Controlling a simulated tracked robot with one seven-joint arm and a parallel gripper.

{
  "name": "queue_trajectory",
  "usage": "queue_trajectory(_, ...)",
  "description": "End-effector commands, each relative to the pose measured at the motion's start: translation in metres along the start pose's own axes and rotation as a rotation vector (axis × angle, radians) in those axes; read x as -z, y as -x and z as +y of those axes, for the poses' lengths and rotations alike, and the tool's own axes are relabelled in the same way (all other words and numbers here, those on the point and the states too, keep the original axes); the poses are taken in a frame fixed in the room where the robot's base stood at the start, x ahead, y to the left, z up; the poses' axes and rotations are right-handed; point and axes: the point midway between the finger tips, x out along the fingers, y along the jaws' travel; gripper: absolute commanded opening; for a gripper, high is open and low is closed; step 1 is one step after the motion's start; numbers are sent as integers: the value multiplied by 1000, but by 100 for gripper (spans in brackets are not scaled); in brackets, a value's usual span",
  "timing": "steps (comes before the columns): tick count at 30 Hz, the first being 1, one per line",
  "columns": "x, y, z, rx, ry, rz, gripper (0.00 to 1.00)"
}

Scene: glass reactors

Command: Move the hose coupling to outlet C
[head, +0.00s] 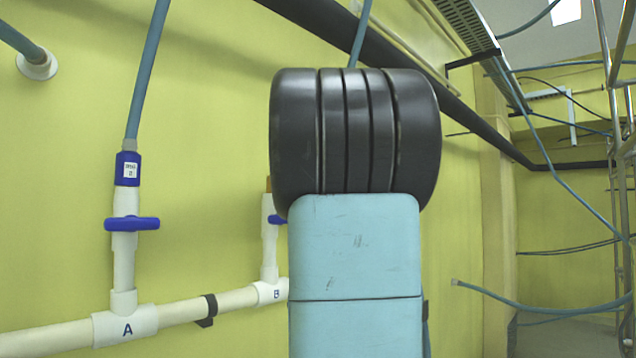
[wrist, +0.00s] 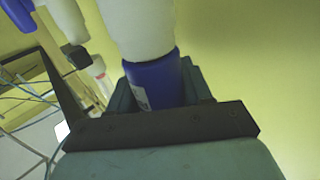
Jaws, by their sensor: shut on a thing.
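My gripper (wrist: 165,95) is shut on a blue hose coupling (wrist: 150,83) with a white label. A wide white pipe end (wrist: 138,25) meets the coupling in the wrist view; I cannot tell whether it is fully seated. In the head view my arm hides the gripper, the held coupling and any outlet C; a blue-green hose (head: 361,35) rises above the arm. Outlet A (head: 126,328) carries another blue coupling (head: 128,168) with a hose. Outlet B (head: 274,293) has a blue valve handle (head: 275,219) and an orange-tan upper end, with no coupling seen.
A white pipe (head: 180,314) runs low along the yellow-green wall, held by a black bracket (head: 206,310). A dark pipe (head: 490,135) slants across the wall. A loose hose (head: 545,308) hangs at right near metal scaffolding (head: 622,200).

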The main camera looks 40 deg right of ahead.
Motion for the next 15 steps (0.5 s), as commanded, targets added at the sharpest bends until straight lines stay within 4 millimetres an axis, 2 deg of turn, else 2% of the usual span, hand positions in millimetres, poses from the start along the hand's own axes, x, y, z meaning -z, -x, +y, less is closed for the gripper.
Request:
queue_trajectory(4, -1, 0, 0, 0, 0, -2, 14)
queue_trajectory(5, -1, 0, 0, 0, 0, -2, 50)
queue_trajectory(13, -1, 0, 0, 0, 1, -2, 76)
queue_trajectory(15, -1, 0, 0, 0, 1, -2, 79)
